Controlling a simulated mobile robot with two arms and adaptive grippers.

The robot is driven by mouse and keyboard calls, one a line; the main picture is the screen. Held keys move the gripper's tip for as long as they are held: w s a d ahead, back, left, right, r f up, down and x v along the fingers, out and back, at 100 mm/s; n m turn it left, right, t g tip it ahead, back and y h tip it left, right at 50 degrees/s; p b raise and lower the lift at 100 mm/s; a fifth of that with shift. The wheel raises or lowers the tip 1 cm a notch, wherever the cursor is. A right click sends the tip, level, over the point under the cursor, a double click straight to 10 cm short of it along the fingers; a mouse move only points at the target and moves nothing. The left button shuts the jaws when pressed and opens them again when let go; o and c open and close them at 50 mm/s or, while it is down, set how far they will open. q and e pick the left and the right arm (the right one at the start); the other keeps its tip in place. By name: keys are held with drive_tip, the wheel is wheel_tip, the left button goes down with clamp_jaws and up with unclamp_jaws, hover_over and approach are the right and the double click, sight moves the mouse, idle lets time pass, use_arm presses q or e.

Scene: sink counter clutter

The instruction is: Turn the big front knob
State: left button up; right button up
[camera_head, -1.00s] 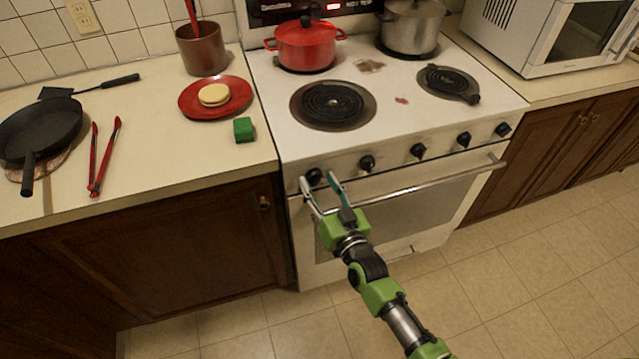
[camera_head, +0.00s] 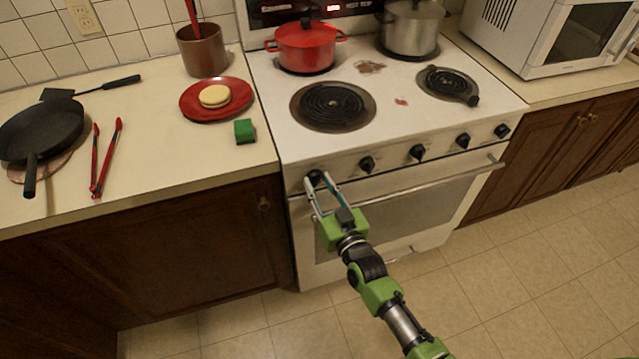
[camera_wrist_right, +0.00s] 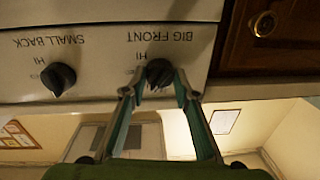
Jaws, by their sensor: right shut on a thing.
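The big front knob (camera_head: 314,177) is the leftmost black knob on the white stove's front panel. In the right wrist view the knob (camera_wrist_right: 159,72) sits under an upside-down "BIG FRONT" label. My right gripper (camera_head: 319,182) has its fingers closed in around this knob; in the right wrist view the fingertips (camera_wrist_right: 159,80) touch it on both sides. The fingers hide the knob's lower part. My left gripper is not in view.
The "SMALL BACK" knob (camera_wrist_right: 59,79) is beside it, and the oven door handle (camera_head: 430,184) runs just below the knobs. A red pot (camera_head: 305,48) and a steel pot (camera_head: 412,28) stand on the stove.

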drive_tip(key=n+p, duration=0.1)
drive_tip(key=n, duration=0.2)
drive_tip(key=shift+r+n+p, duration=0.15)
drive_tip(key=shift+n+p, duration=0.15)
drive_tip(key=shift+n, duration=0.1)
drive_tip(key=shift+n+h+p, duration=0.3)
drive_tip(key=shift+n+h, duration=0.1)
drive_tip(key=shift+n, duration=1.2)
drive_tip(key=o, duration=1.1)
drive_tip(key=v, duration=1.2)
